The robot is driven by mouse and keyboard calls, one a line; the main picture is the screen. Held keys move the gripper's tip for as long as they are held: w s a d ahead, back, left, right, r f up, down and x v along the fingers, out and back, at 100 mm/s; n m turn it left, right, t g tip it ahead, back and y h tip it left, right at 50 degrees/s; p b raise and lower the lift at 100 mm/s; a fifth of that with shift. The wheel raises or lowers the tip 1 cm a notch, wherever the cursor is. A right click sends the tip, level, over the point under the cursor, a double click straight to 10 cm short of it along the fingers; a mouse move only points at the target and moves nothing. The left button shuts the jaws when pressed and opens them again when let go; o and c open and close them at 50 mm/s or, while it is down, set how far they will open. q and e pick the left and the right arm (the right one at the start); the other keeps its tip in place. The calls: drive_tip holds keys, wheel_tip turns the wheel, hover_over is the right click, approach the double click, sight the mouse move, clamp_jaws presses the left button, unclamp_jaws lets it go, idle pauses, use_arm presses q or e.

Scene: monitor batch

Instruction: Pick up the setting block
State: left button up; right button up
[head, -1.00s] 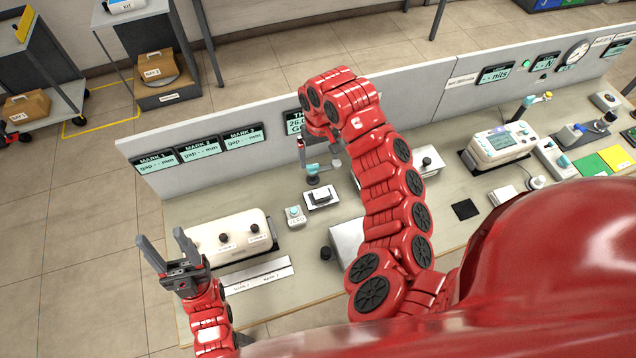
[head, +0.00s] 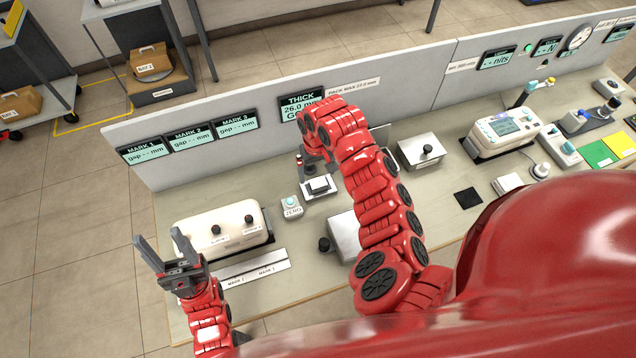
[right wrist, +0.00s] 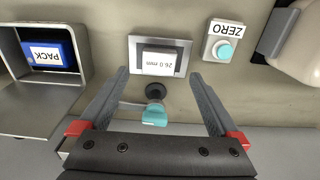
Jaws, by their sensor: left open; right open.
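The setting block (right wrist: 160,60) is a small pale block marked 26.0 mm, lying on a grey metal plate (right wrist: 136,44) in the right wrist view. In the head view the block (head: 318,185) sits on its plate near the bench middle. My right gripper (right wrist: 158,76) is open and empty, its fingers pointing toward the block, one toward each side. A teal-topped dark knob (right wrist: 154,115) shows between the fingers, nearer the palm. In the head view my right arm partly hides its gripper. My left gripper (head: 156,236) is open and empty at the bench's left end.
A ZERO button box (right wrist: 221,42) stands beside the plate. A blue PACK box (right wrist: 46,54) sits in a grey holder on the other side. A cream device with knobs (head: 222,230) stands left of the block. A low partition (head: 270,112) with displays runs behind; THICK reads 26.0 mm.

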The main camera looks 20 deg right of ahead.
sight(318, 182)
drive_tip(key=f, duration=0.1)
drive_tip(key=f+p, duration=0.1)
drive_tip(key=f, duration=0.1)
drive_tip(key=shift+s, duration=0.25)
drive_tip(key=shift+w+f+p, duration=0.1)
drive_tip(key=shift+f+p, duration=0.25)
drive_tip(key=shift+f, duration=0.3)
clamp_jaws()
